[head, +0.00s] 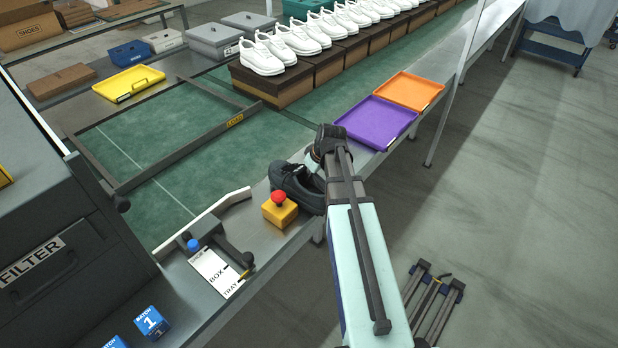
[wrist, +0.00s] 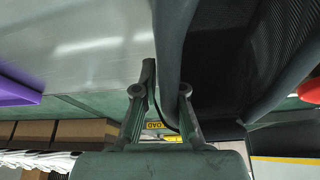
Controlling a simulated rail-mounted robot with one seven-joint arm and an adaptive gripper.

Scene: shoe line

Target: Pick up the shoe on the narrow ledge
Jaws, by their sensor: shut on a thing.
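A dark shoe (head: 290,187) is on the narrow grey ledge (head: 240,215) along the front of the line, just right of a red-topped yellow button box (head: 280,208). My gripper (head: 313,165) comes down over the shoe's right part, and my arm hides some of it. In the wrist view the fingers of my gripper (wrist: 165,85) stand on either side of the dark shoe's edge (wrist: 172,45), shut on it. The shoe's dark body fills the upper right of that view. I cannot tell whether the shoe is clear of the ledge.
A purple tray (head: 376,122) and an orange tray (head: 409,90) lie farther along the ledge. White shoes (head: 262,57) stand on boxes behind. A label plate (head: 214,268) and a white guide bar (head: 205,217) are at left. The green belt (head: 190,150) has open room.

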